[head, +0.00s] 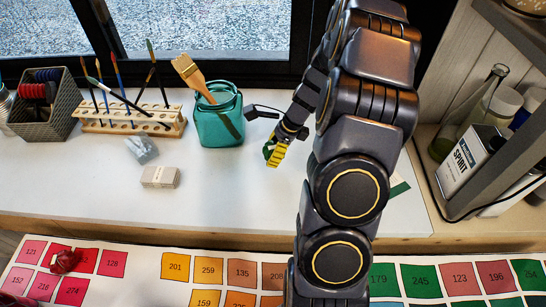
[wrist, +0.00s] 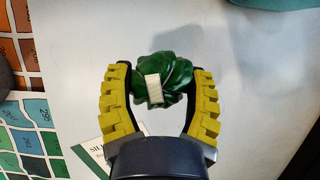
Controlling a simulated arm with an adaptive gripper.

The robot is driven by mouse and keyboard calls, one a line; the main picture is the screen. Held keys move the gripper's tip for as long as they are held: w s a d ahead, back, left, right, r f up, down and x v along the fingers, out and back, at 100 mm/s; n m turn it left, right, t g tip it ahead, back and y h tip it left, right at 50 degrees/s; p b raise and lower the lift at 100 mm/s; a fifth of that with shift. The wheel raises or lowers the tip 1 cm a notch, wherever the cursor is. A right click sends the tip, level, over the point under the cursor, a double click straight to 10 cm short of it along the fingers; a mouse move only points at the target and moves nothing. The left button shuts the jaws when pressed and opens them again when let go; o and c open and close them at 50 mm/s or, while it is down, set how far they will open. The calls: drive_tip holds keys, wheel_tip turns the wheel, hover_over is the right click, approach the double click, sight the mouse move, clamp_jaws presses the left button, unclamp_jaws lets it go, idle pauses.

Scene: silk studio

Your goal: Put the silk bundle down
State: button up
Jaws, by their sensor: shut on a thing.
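The silk bundle (wrist: 172,76) is dark green and crumpled, with a small pale tag on it. In the wrist view it sits between the yellow-padded fingers of my gripper (wrist: 160,95), which are shut on it. In the head view my gripper (head: 274,153) is over the white table, right of the teal jar, and a little green of the bundle (head: 268,151) shows beside the yellow pads. A shadow shows on the white surface in the wrist view; I cannot tell how high the bundle is above it.
The teal jar (head: 219,122) with a brush stands close left of my gripper. A wooden rack (head: 130,122) of brushes, a grey packet (head: 141,150) and a beige block (head: 160,177) are farther left. The white table (head: 235,195) is bare in front. A colour chart (head: 140,285) lies along the near side.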

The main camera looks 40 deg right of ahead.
drive_tip(key=shift+w+d+f, duration=0.25)
drive_tip(key=shift+w+f, duration=0.15)
drive_tip(key=shift+f, duration=1.7)
drive_tip(key=o, duration=1.1)
drive_tip(key=shift+f, duration=0.1)
